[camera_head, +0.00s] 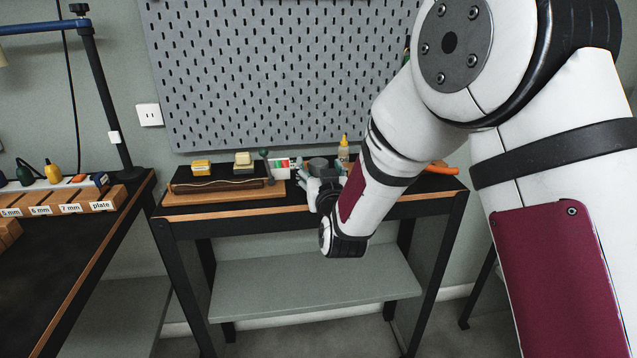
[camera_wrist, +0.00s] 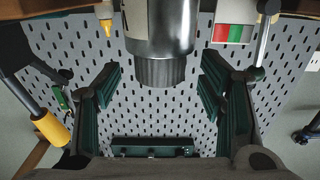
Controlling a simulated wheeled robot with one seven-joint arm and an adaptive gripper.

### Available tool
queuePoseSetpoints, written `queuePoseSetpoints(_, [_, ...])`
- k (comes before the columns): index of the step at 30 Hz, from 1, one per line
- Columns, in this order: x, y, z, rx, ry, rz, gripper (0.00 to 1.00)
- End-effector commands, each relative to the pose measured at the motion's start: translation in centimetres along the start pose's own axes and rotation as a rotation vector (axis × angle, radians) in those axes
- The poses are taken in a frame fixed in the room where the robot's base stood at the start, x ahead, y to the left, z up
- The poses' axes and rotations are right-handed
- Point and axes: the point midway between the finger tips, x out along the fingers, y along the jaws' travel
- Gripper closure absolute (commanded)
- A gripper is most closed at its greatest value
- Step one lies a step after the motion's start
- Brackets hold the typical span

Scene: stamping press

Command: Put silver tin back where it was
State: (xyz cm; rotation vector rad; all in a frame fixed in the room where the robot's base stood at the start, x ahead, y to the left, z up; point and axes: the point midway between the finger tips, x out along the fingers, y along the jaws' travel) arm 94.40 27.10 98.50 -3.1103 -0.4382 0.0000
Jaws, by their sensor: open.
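The silver tin (camera_wrist: 160,32), a shiny cylinder with a darker ribbed end, fills the upper middle of the wrist view. My gripper (camera_wrist: 158,85) is open, with one dark green finger on each side of the tin's line and clear gaps between. The wrist view looks upside down, with the bench edge along its top. In the head view my gripper (camera_head: 322,187) is at the bench, largely covered by my forearm. A grey round top (camera_head: 318,163) shows just behind it and looks like the tin. Whether the tin rests on the bench is hidden.
A pegboard (camera_head: 280,70) rises behind. Another bench (camera_head: 75,240) with labelled blocks is left.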

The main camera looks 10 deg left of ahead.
Motion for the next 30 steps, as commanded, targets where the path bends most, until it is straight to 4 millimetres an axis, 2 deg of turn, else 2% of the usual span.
queuePoseSetpoints(3, [1.6, 0.0, 0.1, 0.000, 0.001, 0.001, 0.37])
queuePoseSetpoints(6, [2.3, 0.0, 0.1, -0.001, 0.000, 0.000, 0.37])
queuePoseSetpoints(13, [2.4, 0.0, 0.0, -0.001, 0.000, 0.000, 0.37])
queuePoseSetpoints(14, [2.4, 0.0, 0.0, -0.001, 0.000, 0.000, 0.39])
queuePoseSetpoints(21, [2.4, 0.0, 0.0, -0.001, 0.000, 0.000, 0.92])
queuePoseSetpoints(23, [2.4, 0.0, 0.0, -0.001, 0.001, 0.000, 0.92])
queuePoseSetpoints(24, [2.4, 0.0, 0.0, 0.000, 0.001, 0.000, 0.97])
queuePoseSetpoints(30, [2.4, 0.0, -0.1, 0.000, 0.001, 0.000, 0.97])
